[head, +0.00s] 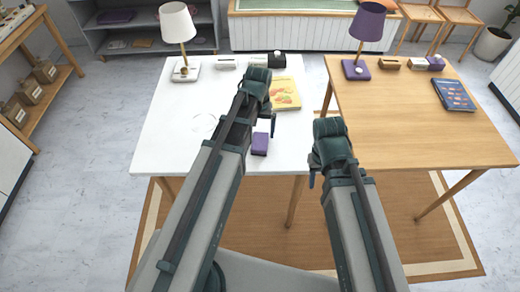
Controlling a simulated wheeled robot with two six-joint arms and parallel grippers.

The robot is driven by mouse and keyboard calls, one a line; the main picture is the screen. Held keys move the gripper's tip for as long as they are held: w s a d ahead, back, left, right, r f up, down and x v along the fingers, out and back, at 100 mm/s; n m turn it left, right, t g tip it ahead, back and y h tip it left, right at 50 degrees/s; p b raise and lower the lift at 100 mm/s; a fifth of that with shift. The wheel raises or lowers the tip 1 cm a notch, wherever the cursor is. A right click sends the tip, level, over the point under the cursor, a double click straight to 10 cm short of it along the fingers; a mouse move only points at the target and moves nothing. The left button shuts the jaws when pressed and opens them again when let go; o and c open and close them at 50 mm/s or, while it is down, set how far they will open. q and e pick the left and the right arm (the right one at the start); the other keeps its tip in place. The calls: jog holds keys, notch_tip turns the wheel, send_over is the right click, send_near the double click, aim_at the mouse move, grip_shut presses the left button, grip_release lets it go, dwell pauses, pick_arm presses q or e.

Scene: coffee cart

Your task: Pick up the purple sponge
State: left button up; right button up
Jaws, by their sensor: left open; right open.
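A small purple block, which looks like the purple sponge (260,144), lies on the white table (180,130) near its front edge. My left gripper (266,118) hangs above the white table, just behind the sponge in the picture. It is open, and its arm hides part of its fingers. It appears apart from the sponge. My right gripper (315,170) is open and empty, at the gap between the two tables, to the right of the sponge.
The white table holds a white lamp (178,24), small boxes and a yellow book (284,94). The wooden table (420,130) holds a purple lamp (366,22), small boxes and a blue book (453,95). Its front half is clear. A narrow gap separates the tables.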

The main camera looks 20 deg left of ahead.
aim_at(260, 141)
pick_arm(q)
jog(key=shift+f, duration=0.7)
pick_arm(e)
jog(key=shift+f, duration=0.7)
pick_arm(q)
jog(key=f+b, duration=0.1)
jog(key=b, duration=0.1)
jog(key=f+b, duration=0.3)
jog(key=f, duration=0.1)
jog(key=shift+w+d+f+b, duration=0.15)
jog(key=shift+w+b, duration=0.15)
jog(key=shift+b, duration=0.1)
pick_arm(e)
notch_tip(260, 141, down, 5)
jog(key=shift+f, duration=0.15)
pick_arm(q)
jog(key=c, duration=1.3)
